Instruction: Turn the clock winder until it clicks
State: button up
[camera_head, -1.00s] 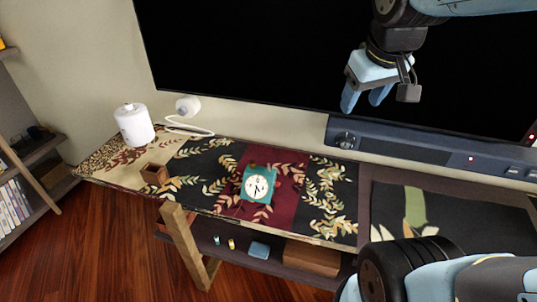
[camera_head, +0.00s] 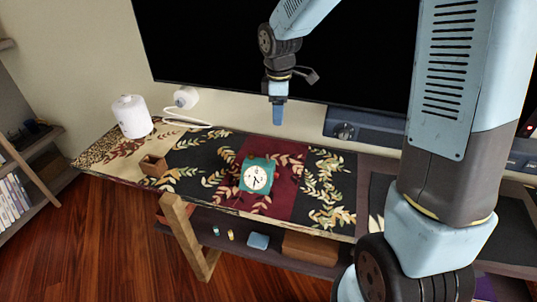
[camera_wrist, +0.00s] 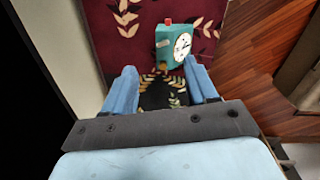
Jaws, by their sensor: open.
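The teal clock (camera_head: 257,175) with a white face stands on the dark red band of the patterned runner on the low table. In the wrist view the clock (camera_wrist: 174,46) is beyond my fingertips, with a red piece on its top and a small yellowish-brown part at its near lower end. Whether either is the winder I cannot tell. My gripper (camera_head: 278,113) is above and behind the clock, pointing down. In the wrist view my gripper (camera_wrist: 158,78) is open and empty, its two blue fingers apart, touching nothing.
A white cylinder (camera_head: 132,117) and a small brown open box (camera_head: 154,166) stand on the table's left part. A large black screen (camera_head: 210,50) and a dark speaker bar (camera_head: 370,127) are behind. Small items lie on the shelf below. The runner around the clock is clear.

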jog(key=n, duration=0.2)
send_over(267, 157)
notch_tip(267, 157, down, 4)
jog(key=f, duration=0.1)
jog(key=shift+g, duration=0.4)
notch_tip(267, 157, down, 13)
jog(key=shift+f, duration=0.2)
jog(key=shift+d, duration=0.1)
jog(key=shift+c, duration=0.2)
